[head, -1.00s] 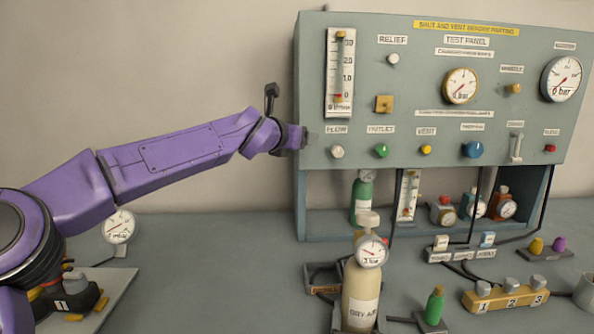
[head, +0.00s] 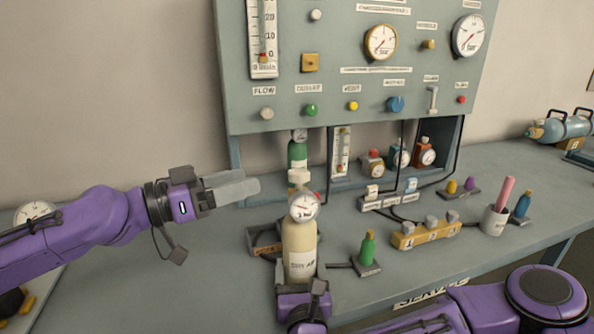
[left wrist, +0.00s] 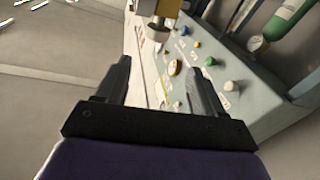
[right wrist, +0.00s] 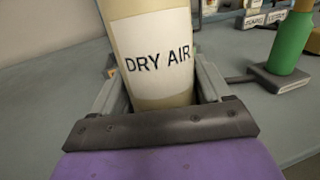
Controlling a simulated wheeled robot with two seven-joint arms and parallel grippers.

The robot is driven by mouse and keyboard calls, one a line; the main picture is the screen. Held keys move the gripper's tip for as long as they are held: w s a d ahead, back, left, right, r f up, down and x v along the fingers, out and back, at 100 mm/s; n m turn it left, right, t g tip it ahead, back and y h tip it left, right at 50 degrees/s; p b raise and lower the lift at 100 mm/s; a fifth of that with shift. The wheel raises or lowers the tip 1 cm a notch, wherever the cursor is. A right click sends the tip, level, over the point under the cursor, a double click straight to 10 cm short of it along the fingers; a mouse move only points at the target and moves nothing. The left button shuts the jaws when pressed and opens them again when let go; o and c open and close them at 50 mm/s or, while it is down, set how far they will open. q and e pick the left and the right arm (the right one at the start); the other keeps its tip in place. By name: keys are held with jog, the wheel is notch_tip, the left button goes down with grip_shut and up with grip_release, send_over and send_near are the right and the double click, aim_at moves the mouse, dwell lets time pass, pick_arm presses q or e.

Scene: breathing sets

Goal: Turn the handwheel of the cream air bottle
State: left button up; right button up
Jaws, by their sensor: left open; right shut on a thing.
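The cream air bottle (head: 299,248), labelled DRY AIR, stands upright on the bench with a round gauge (head: 304,206) near its top. Its pale handwheel (head: 299,176) sits above the gauge. My left gripper (head: 248,186) is open and empty, left of the handwheel and apart from it, at about its height in the head view. My right gripper (right wrist: 163,95) is shut on the lower body of the bottle (right wrist: 152,40), around the label. The right fingers are partly hidden in the head view. In the left wrist view, the left fingers (left wrist: 157,75) stand apart.
The grey-green test panel (head: 345,105) stands behind the bottle. A small green bottle (head: 367,248) stands to its right, with a yellow block (head: 426,234) beyond. A dark open tray (head: 262,243) lies left of the bottle. Bench front left is clear.

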aim_at(289, 174)
pick_arm(q)
jog(key=shift+m, duration=0.5)
jog(key=x, duration=1.1)
jog(key=shift+s+d+f, duration=0.1)
jog(key=shift+d+f, duration=0.25)
jog(key=shift+d, duration=0.2)
jog(key=c, duration=1)
